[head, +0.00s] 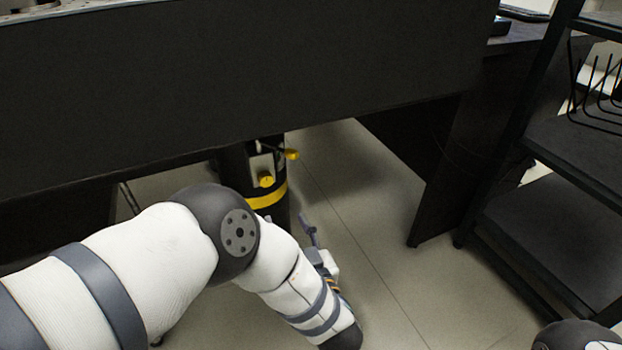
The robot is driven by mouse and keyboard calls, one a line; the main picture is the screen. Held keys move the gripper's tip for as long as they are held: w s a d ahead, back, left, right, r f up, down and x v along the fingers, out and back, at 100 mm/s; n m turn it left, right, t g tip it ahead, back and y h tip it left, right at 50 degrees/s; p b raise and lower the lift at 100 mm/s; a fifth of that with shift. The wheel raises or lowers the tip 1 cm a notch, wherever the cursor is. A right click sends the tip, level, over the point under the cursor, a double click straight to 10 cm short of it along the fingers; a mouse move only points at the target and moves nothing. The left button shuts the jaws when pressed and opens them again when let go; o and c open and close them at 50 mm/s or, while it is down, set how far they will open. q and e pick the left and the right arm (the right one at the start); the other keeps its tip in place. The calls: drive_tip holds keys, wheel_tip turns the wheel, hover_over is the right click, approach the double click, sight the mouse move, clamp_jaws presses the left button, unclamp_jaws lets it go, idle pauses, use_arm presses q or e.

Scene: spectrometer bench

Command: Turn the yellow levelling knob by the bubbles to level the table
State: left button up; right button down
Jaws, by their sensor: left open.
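A black leg or column with a yellow band (268,197) stands on the floor under the dark table (250,75). A yellow knob (266,180) is on its front, just above the band. A second yellow part (291,154) sticks out to the right, higher up. A small pale panel shows between them; I cannot make out bubbles. My left arm crosses in front of the leg's lower part. My left gripper (310,232), partly hidden by its forearm, is open, to the right of and below the knob, apart from it. My right gripper is out of view.
The table's dark front panel hangs over the leg and limits room above. A black shelf rack (570,215) with wire holders stands at the right, beside a dark side panel (440,165). Pale tiled floor (385,250) is clear between the leg and the rack.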

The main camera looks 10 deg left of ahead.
sight(267, 181)
use_arm(q)
drive_tip(key=shift+y, duration=0.3)
drive_tip(key=b+x, duration=0.1)
drive_tip(key=x, duration=0.2)
drive_tip(key=b+x, duration=0.1)
drive_tip(key=x, duration=0.3)
drive_tip(key=b+x, duration=0.1)
drive_tip(key=x, duration=0.3)
drive_tip(key=shift+a+r, duration=0.1)
drive_tip(key=shift+r, duration=0.25)
drive_tip(key=shift+w+a+r, duration=0.2)
drive_tip(key=shift+w+a, duration=0.1)
drive_tip(key=shift+w, duration=0.25)
clamp_jaws()
